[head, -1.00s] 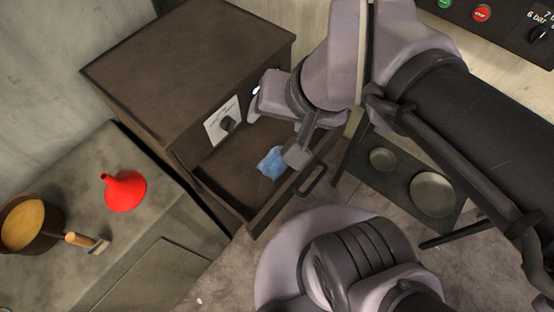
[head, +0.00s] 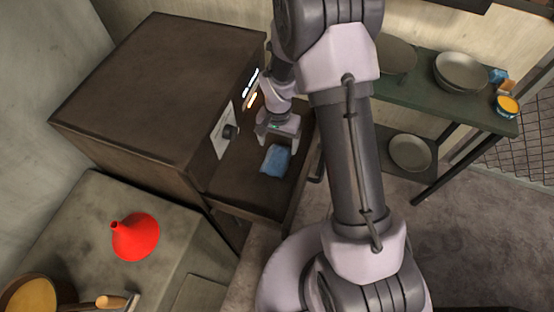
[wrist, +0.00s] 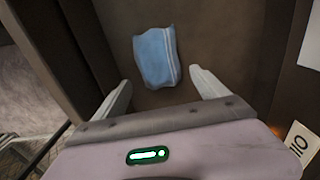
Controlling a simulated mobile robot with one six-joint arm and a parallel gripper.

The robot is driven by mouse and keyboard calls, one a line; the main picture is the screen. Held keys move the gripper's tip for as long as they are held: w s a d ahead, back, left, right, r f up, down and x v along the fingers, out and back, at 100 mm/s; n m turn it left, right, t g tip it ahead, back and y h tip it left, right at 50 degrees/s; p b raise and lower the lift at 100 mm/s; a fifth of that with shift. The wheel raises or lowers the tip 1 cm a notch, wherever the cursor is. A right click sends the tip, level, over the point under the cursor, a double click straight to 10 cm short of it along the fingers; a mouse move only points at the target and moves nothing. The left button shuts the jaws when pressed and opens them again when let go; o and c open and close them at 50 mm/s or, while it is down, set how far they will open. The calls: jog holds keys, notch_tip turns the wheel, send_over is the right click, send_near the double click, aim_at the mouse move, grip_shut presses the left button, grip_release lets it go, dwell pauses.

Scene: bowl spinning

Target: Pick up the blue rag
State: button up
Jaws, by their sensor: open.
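The rag looks apart from both fingers. How high the fingers are above the drawer floor I cannot tell.
A red funnel (head: 135,238) and a pot (head: 30,296) are on the left counter. A green shelf (head: 430,98) with pans stands at the right.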

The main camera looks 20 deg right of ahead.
aim_at(277, 156)
jog(key=f+b, duration=0.1)
jog(key=f, duration=0.1)
jog(key=f+b, duration=0.1)
jog(key=f, duration=0.1)
jog(key=s+f+b, duration=0.1)
jog(key=f, duration=0.1)
jog(key=shift+a+f, duration=0.2)
jog(key=shift+a, duration=0.05)
jog(key=shift+r, duration=0.1)
jog(key=shift+c, duration=1.1)
jog(key=c, duration=1.2)
notch_tip(277, 156, up, 10)
jog(key=p, duration=0.4)
